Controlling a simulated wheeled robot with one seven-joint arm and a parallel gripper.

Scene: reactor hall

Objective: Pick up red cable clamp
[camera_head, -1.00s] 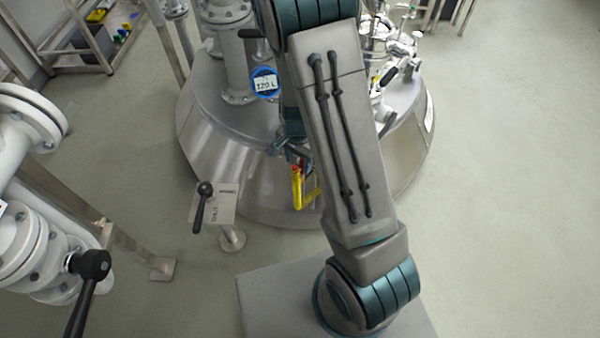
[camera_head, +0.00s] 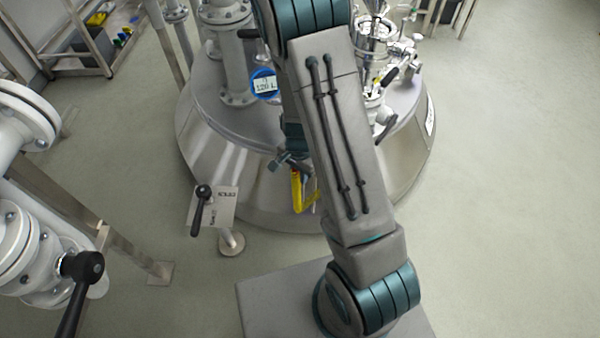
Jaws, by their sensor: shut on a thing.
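My gripper (camera_head: 296,166) is low in front of the steel vessel, left of my forearm, and only partly shows. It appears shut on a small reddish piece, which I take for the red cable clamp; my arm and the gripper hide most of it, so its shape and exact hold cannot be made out. A yellow bent piece (camera_head: 297,192) shows just below the gripper, against the vessel's side. I cannot tell whether the two touch.
The steel vessel (camera_head: 218,160) carries pipes and a blue-rimmed gauge (camera_head: 265,84). A black lever (camera_head: 201,208) on a small plate stands left of the gripper. White flanged piping (camera_head: 30,235) with another black lever (camera_head: 82,268) fills the left. The floor at right is clear.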

